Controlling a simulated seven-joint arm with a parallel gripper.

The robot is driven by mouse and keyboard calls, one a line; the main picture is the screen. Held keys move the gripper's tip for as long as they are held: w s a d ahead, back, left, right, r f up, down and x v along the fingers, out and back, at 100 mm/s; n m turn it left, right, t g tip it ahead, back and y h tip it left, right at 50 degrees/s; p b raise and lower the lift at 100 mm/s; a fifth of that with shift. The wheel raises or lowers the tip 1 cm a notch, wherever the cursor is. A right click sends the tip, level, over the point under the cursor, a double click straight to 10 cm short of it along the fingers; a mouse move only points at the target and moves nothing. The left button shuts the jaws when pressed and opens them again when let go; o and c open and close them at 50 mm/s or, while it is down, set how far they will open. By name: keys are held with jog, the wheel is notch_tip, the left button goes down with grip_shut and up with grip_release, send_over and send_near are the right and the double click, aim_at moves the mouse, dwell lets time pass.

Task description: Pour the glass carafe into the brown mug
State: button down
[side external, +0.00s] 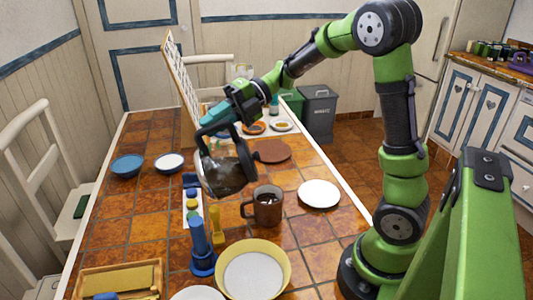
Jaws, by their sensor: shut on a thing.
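The glass carafe (221,172) hangs above the table, tilted, with a dark handle and a dark band. My gripper (212,125) is at the top of its handle and shut on it. The brown mug (269,208) stands upright on the tiled table, below and to the right of the carafe, with its handle to the left. Dark contents show inside the mug. The carafe is apart from the mug in this view. I cannot tell whether any liquid is flowing between them.
Blue and yellow pieces (202,246) stand left of the mug. A yellow-rimmed bowl (285,262) is in front, a white plate (319,194) to the right, and a brown round mat (271,151) behind. A wooden tray (118,280) is at front left.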

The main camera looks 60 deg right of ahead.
aim_at(200, 150)
jog(key=shift+s+d+t+y, duration=0.5)
jog(key=shift+s+d+y, duration=0.1)
jog(key=shift+s+d, duration=0.5)
dwell(1.2)
jog(key=shift+a, duration=0.1)
jog(key=w+a+g+h, duration=0.2)
jog(key=w+a, duration=0.1)
jog(key=w+a+g+h, duration=0.1)
jog(key=a, duration=0.1)
jog(key=shift+w+a+f+g+h, duration=0.15)
jog(key=shift+w+f+g+h, duration=0.1)
jog(key=shift+g+h, duration=0.05)
jog(key=shift+w+a+f+m+g+h, duration=0.2)
jog(key=shift+w+f+m+g+h, duration=0.15)
jog(key=shift+f, duration=0.2)
jog(key=w+a+f+m+g+h+p, duration=0.2)
jog(key=w+a+f+g+h+p, duration=0.4)
jog(key=f, duration=0.3)
jog(key=shift+w+h+p, duration=0.7)
jog(key=shift+w+h, duration=0.05)
jog(key=shift+w, duration=0.05)
jog(key=shift+a, duration=0.1)
